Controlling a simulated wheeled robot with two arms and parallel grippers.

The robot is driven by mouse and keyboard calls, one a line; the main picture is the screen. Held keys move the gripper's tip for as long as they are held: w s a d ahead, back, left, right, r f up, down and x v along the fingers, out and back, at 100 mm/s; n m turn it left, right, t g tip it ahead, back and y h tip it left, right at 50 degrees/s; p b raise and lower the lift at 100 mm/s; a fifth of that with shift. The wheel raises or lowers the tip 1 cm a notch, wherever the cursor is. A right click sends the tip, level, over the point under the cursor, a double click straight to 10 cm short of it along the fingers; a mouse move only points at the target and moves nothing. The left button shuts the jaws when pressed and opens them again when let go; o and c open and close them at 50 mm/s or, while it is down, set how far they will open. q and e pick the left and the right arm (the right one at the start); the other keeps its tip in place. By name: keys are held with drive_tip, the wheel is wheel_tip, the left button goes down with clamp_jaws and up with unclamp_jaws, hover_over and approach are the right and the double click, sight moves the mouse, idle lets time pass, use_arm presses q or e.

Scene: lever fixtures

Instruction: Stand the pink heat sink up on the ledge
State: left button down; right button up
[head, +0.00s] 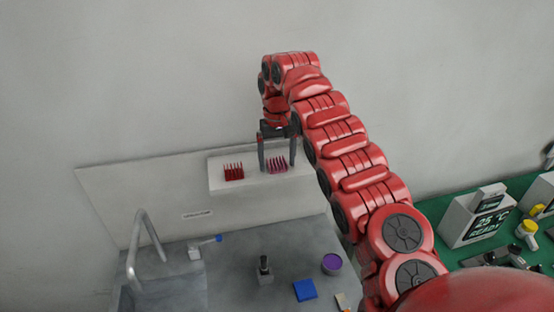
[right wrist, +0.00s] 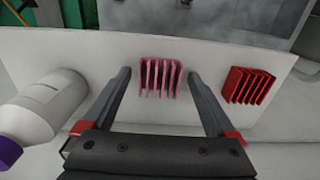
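The pink heat sink (head: 277,166) sits on the white ledge (head: 216,185) on the wall, with its fins pointing up. It also shows in the right wrist view (right wrist: 160,77), lying between my fingertips. My right gripper (head: 278,167) reaches down to it and is open, one finger on each side. In the right wrist view my right gripper (right wrist: 160,75) shows a clear gap between each finger and the heat sink. My left gripper is not in view.
A red heat sink (head: 233,172) stands close by on the ledge, also in the right wrist view (right wrist: 248,87). A white bottle with a purple cap (right wrist: 45,106) is on the other side. Below are a faucet (head: 140,240), purple tub (head: 332,263) and blue block (head: 304,290).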

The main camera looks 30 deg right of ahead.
sight(276, 161)
drive_tip(key=shift+s, duration=0.1)
drive_tip(key=shift+r+p, duration=0.3)
drive_tip(key=shift+w+a+r, duration=0.1)
drive_tip(key=shift+w+r, duration=0.1)
drive_tip(key=shift+r, duration=1.05)
wheel_tip(276, 161, up, 5)
drive_tip(key=p, duration=0.5)
drive_tip(key=shift+s, duration=0.15)
drive_tip(key=shift+f, duration=0.15)
drive_tip(key=shift+f, duration=0.1)
